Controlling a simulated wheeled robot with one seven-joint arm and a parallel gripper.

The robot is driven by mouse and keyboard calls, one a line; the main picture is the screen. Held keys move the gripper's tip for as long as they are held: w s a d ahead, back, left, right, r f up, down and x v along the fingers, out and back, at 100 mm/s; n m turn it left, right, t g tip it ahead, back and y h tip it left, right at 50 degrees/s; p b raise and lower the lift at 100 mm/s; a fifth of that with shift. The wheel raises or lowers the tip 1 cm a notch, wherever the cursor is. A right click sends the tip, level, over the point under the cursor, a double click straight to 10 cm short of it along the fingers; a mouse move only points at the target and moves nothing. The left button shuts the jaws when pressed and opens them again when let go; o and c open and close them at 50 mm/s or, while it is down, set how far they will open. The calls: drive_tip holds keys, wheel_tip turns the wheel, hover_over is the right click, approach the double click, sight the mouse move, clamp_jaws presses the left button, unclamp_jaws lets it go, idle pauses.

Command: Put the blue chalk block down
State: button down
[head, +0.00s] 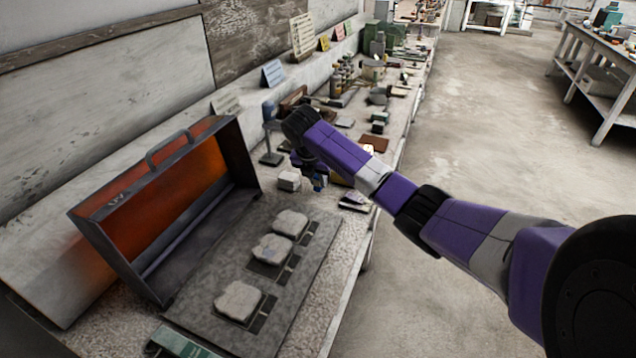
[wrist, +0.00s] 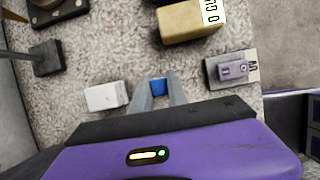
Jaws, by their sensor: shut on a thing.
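The blue chalk block (wrist: 158,87) shows as a small blue patch between the two grey fingers in the wrist view. My gripper (wrist: 160,88) is shut on it. In the head view the block (head: 319,183) is a small blue spot under my arm's end, over the speckled bench top (head: 335,240). Most of the block is hidden by the fingers and the wrist. I cannot tell whether its underside touches the bench.
A white block (wrist: 106,96) lies just left of the fingers. A yellowish labelled block (wrist: 188,22) and a purple piece on a grey plate (wrist: 235,71) lie beyond and right. In the head view, an open orange-lined case (head: 165,205) and a slab with pale stones (head: 225,265) stand nearer.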

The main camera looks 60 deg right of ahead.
sight(316, 176)
drive_tip(key=shift+f, duration=0.75)
drive_tip(key=shift+f, duration=0.15)
drive_tip(key=c, duration=1.3)
unclamp_jaws()
drive_tip(key=shift+f, duration=0.15)
drive_tip(key=shift+f+b, duration=0.1)
drive_tip(key=shift+b, duration=0.55)
drive_tip(key=v, duration=0.5)
drive_tip(key=d+v, duration=0.1)
drive_tip(key=v, duration=0.2)
drive_tip(key=shift+w+r, duration=0.25)
drive_tip(key=shift+r, duration=0.05)
